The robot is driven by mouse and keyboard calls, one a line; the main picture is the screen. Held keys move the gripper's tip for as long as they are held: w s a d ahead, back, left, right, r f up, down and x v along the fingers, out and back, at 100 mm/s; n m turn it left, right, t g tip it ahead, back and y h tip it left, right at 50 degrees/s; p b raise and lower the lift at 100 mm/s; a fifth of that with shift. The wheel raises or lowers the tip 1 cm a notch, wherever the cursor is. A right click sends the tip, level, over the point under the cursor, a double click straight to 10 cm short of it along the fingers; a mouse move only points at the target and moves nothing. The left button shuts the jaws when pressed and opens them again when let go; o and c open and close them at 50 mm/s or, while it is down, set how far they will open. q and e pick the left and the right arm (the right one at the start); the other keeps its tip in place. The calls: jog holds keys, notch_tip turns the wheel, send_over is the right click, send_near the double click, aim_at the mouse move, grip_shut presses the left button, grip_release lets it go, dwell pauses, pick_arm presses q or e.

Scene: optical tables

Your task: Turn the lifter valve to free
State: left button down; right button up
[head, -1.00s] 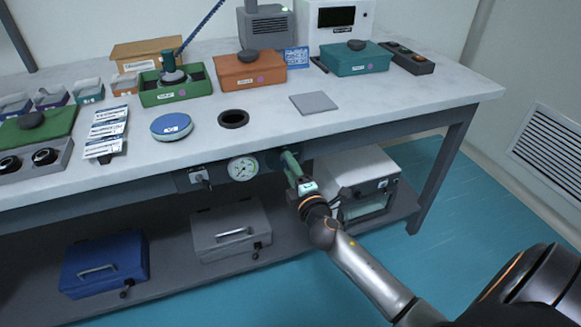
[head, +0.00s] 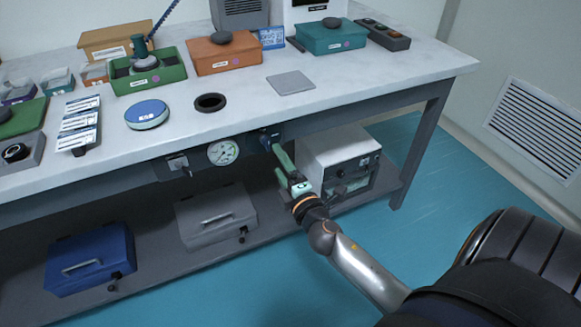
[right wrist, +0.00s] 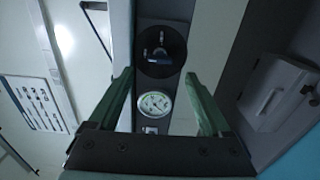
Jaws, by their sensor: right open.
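The lifter valve is a dark round fitting with a blue handle (head: 270,137) on the panel under the table's front edge, right of the gauge. In the right wrist view the valve (right wrist: 160,52) shows as a black disc with a blue-grey handle, ahead of the fingertips. My right gripper (head: 279,151) has green fingers and points up at the valve from just in front of it. In the right wrist view the gripper (right wrist: 158,76) is open and empty, with the valve between the finger lines and apart from both. My left gripper is not in view.
A white-faced gauge (head: 223,152) and a key switch (head: 179,163) sit left of the valve. A white box unit (head: 340,160), a grey case (head: 216,215) and a blue case (head: 90,260) stand on the lower shelf. The floor in front is clear.

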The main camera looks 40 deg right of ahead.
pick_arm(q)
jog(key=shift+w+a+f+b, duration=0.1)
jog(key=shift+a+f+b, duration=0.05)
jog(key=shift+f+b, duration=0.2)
pick_arm(e)
jog(key=v, duration=0.6)
jog(key=shift+s, duration=0.15)
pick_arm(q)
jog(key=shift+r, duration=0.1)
pick_arm(e)
jog(key=shift+a, duration=0.1)
jog(key=s+a+f+m+g+y, duration=0.4)
jog(key=s+a+f+m, duration=0.25)
jog(key=a+f, duration=0.2)
jog(key=s+a+f+m+g+y, duration=0.3)
jog(key=s+a+f+m+g, duration=0.25)
jog(key=s+a+f, duration=0.35)
pick_arm(q)
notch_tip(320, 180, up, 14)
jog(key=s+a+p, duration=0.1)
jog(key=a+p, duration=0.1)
jog(key=p, duration=1.6)
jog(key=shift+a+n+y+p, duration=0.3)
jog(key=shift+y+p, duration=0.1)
pick_arm(e)
jog(key=w+d+r+m+t, duration=0.1)
jog(key=d+r, duration=0.2)
jog(key=r, duration=1)
jog(key=shift+r+h, duration=0.15)
jog(key=shift+h, duration=0.15)
